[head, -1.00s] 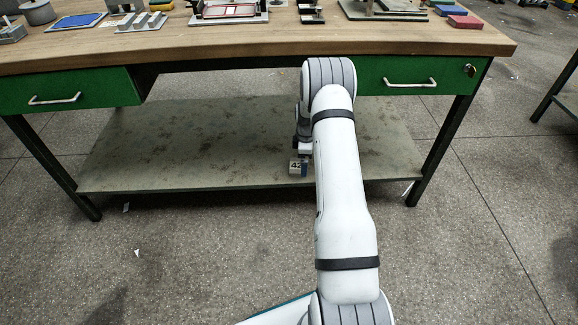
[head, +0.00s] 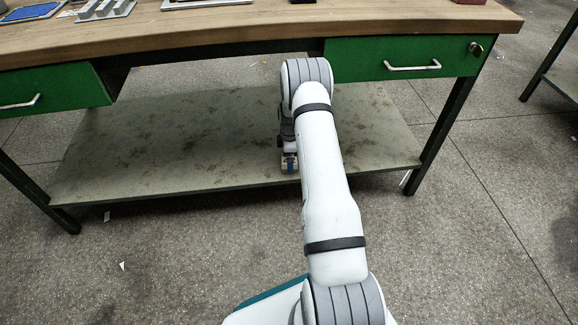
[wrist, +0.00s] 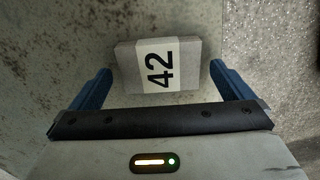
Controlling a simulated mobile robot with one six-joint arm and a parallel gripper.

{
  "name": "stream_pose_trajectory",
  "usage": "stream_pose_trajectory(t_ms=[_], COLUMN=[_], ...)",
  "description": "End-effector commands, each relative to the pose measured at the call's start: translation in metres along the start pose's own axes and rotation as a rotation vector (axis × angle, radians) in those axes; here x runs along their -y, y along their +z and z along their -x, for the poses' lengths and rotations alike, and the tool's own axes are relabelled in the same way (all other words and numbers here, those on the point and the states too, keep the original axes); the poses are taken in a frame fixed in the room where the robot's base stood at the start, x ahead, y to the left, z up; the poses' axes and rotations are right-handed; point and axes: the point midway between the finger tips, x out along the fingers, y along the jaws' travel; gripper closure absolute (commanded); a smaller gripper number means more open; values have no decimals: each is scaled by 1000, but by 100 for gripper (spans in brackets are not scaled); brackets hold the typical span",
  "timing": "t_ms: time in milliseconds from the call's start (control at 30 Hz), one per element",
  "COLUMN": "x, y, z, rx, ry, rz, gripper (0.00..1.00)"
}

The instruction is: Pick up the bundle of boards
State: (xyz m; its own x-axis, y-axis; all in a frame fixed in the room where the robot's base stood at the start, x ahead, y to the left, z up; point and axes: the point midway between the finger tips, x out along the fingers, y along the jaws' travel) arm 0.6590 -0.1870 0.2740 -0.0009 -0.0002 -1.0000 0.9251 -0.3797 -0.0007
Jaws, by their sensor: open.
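The bundle of boards (wrist: 190,68) is a grey block with a white band marked "42". It lies on the lower shelf (wrist: 60,40) of the workbench, close to the shelf's front edge. My gripper (wrist: 159,70) is open, with one blue finger at each end of the bundle in the wrist view. In the head view my gripper (head: 289,161) is low over the shelf, and my arm and a finger hide most of the bundle.
The wooden bench top (head: 200,35) and the green drawers (head: 400,62) overhang the shelf above my gripper. Bench legs (head: 440,130) stand at both sides. The rest of the shelf (head: 170,140) is bare. Speckled floor (wrist: 270,50) lies beyond the shelf edge.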

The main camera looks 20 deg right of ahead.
Motion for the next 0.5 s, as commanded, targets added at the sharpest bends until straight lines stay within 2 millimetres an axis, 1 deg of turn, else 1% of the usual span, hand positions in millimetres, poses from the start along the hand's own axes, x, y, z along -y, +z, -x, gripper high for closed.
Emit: stream_pose_trajectory(t_ms=[33, 100, 300, 367, 500], x=[0, 0, 0, 0, 0], y=[0, -1, -1, -2, -2], z=[-12, -15, -14, -14, -14], rx=[0, 0, 0, 0, 0], ry=[-1, 0, 0, 0, 0], rz=[1, 1, 2, 2, 3], gripper=[0, 0, 0, 4, 16])
